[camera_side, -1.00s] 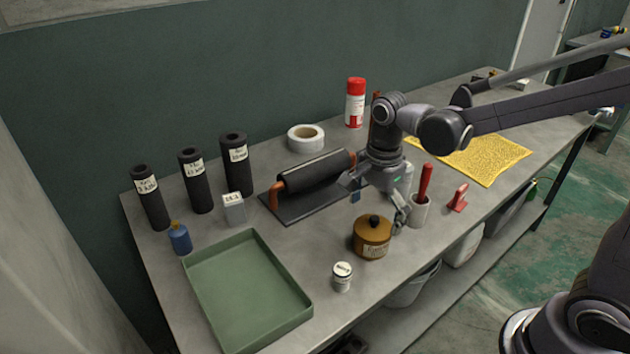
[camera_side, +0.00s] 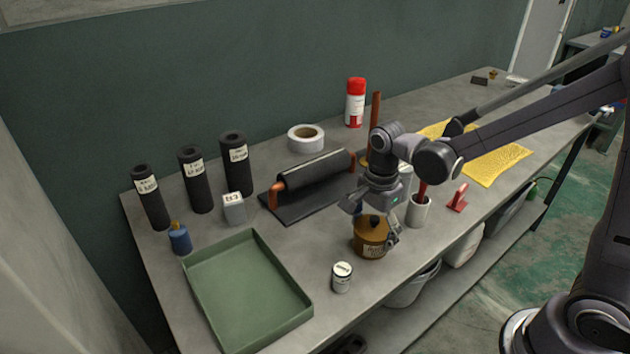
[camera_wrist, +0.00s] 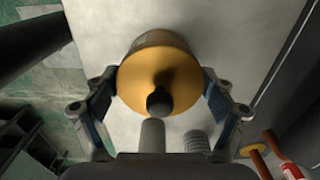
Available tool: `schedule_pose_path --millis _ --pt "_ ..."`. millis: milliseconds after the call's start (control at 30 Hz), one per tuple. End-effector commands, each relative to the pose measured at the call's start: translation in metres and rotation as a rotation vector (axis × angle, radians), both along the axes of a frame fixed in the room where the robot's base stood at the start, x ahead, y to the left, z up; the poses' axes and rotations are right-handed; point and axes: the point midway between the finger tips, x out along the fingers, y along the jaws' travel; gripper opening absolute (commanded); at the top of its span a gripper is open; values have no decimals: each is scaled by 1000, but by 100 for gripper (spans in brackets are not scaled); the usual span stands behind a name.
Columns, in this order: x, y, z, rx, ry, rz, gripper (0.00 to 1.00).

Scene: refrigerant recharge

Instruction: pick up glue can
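The glue can, which I take to be the amber-brown labelled can with a black knob on its lid (camera_side: 371,247), stands upright on the bench near its front edge. My gripper (camera_side: 373,222) is over it with the fingers spread, one to each side of the can. In the wrist view the round amber lid (camera_wrist: 145,85) lies between the open fingers of my gripper (camera_wrist: 160,98). Its knob is toward the lower part of that view. Whether the fingers touch the can is not clear. My gripper hides part of the lid in the side view.
A small white tin (camera_side: 342,278) stands left of the can, and a white cup with a red handle (camera_side: 418,212) close on its right. Behind are a black pad with a wrapped copper pipe (camera_side: 315,172). A green tray (camera_side: 248,295) lies at left; a red-handled tool (camera_side: 457,198) lies right.

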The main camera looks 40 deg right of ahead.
Motion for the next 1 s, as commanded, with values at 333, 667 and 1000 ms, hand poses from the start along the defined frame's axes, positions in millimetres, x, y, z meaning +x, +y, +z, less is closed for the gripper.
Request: schedule_pose_path --millis 333,667,1000 --pt "0 0 0 0 0 0 19" --pt "0 0 9 0 0 0 13" --pt "0 0 56 0 0 0 13"
